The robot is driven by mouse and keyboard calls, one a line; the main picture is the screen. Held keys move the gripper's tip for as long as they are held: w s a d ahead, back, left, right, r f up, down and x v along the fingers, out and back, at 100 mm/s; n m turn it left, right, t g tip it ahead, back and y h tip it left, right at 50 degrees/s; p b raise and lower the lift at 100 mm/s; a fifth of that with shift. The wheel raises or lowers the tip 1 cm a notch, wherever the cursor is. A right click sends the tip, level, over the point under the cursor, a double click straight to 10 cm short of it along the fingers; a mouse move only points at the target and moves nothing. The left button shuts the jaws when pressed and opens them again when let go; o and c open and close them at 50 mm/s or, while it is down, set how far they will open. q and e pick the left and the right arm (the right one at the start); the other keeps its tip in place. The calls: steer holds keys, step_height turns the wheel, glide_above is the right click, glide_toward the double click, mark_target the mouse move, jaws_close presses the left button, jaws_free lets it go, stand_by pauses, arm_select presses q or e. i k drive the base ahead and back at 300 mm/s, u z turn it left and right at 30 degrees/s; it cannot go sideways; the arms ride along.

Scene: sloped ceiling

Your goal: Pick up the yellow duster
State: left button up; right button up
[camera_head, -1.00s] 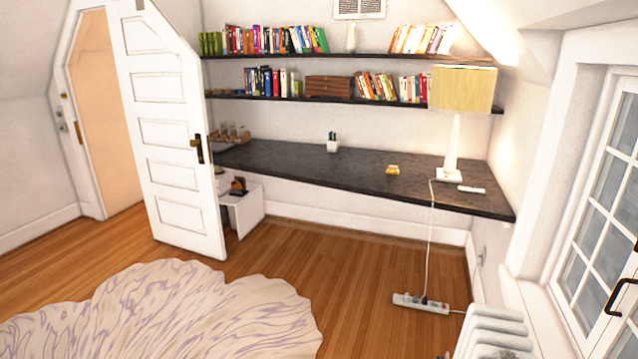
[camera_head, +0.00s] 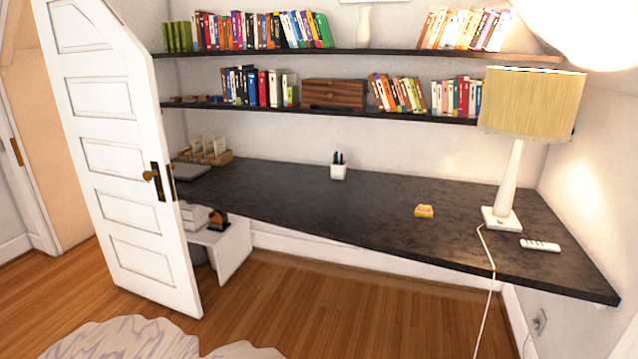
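A small yellow object (camera_head: 424,211), which looks like the yellow duster, lies on the dark desk (camera_head: 330,212), right of the desk's middle. It lies to the left of the lamp's base, with bare desktop around it. Its details are too small to make out. Neither of my grippers shows in the head view.
A white pen cup (camera_head: 338,171) stands at the back. An open white door (camera_head: 120,170) stands at left. Wooden floor (camera_head: 330,310) is clear before the desk.

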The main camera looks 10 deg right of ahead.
mark_target(423, 210)
steer(key=i, duration=2.2)
steer(key=z, duration=1.05)
steer(key=i, duration=1)
